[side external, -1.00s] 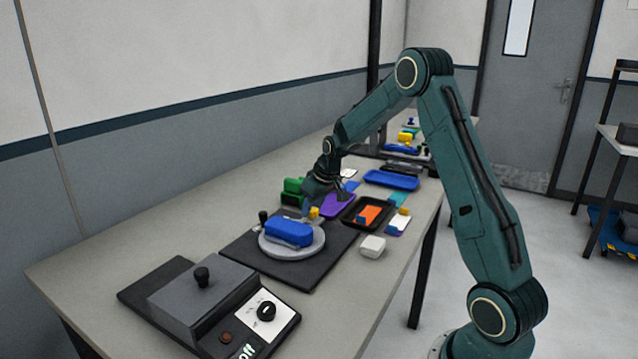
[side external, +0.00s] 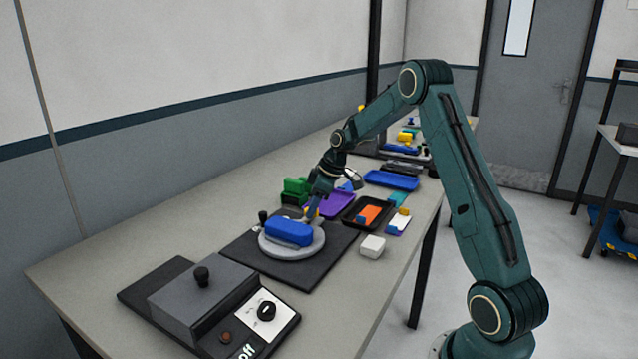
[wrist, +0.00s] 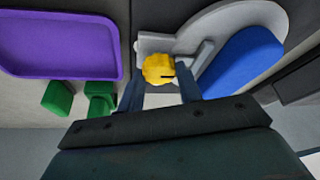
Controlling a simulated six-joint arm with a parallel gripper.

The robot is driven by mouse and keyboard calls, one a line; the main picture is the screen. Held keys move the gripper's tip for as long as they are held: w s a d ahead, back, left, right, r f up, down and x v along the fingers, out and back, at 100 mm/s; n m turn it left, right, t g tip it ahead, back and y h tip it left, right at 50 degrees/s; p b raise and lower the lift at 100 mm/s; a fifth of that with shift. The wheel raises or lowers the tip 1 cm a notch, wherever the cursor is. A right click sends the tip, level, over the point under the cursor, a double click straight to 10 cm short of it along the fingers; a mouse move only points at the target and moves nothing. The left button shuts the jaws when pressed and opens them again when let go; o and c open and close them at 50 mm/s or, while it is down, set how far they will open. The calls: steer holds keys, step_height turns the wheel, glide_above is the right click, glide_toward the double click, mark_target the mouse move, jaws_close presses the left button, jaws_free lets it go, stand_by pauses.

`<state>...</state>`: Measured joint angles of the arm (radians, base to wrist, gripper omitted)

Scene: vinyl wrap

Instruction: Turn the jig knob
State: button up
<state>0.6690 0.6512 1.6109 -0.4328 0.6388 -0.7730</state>
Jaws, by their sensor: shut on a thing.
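The jig is a round grey plate (side external: 278,251) on a dark mat (side external: 253,267), with a blue block (side external: 289,232) lying on it. A ridged yellow knob (wrist: 158,69) with a dark pointer line sits on a grey bracket (wrist: 150,43) beside the plate in the wrist view. My gripper (wrist: 160,80) has one finger on each side of the knob and is shut on it. In the side view my gripper (side external: 312,207) is low at the far edge of the plate, and the knob is mostly hidden.
Green blocks (side external: 296,188) and a purple tray (side external: 338,203) are close to my gripper. A black tray (side external: 350,220) holds an orange piece. A white block (side external: 373,246) is at the right. A control box (side external: 205,293) stands in front. The table's left side is clear.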

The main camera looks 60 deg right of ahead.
steer(key=o, duration=1)
steer(key=shift+r, duration=0.15)
steer(key=v, duration=1.3)
steer(key=shift+s+r, duration=0.2)
steer(key=shift+r, duration=0.05)
